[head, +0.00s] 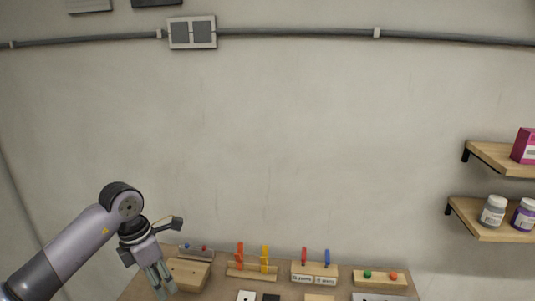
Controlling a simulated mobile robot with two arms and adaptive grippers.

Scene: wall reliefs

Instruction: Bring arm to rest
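My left arm comes in from the lower left, and its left gripper (165,288) points down over the left part of the table. Its fingers are close together, and I cannot tell whether they are open or shut. I see nothing clearly held between them. The gripper hides part of a wooden block (190,273) on the table behind it. My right arm and gripper are not in view.
The wooden table (135,290) bears a stand with orange and yellow clips (252,262), a holder with red and blue pieces (315,268) and a block with green and orange knobs (380,277). Wall shelves (480,225) with jars are at right. The wall's middle is bare.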

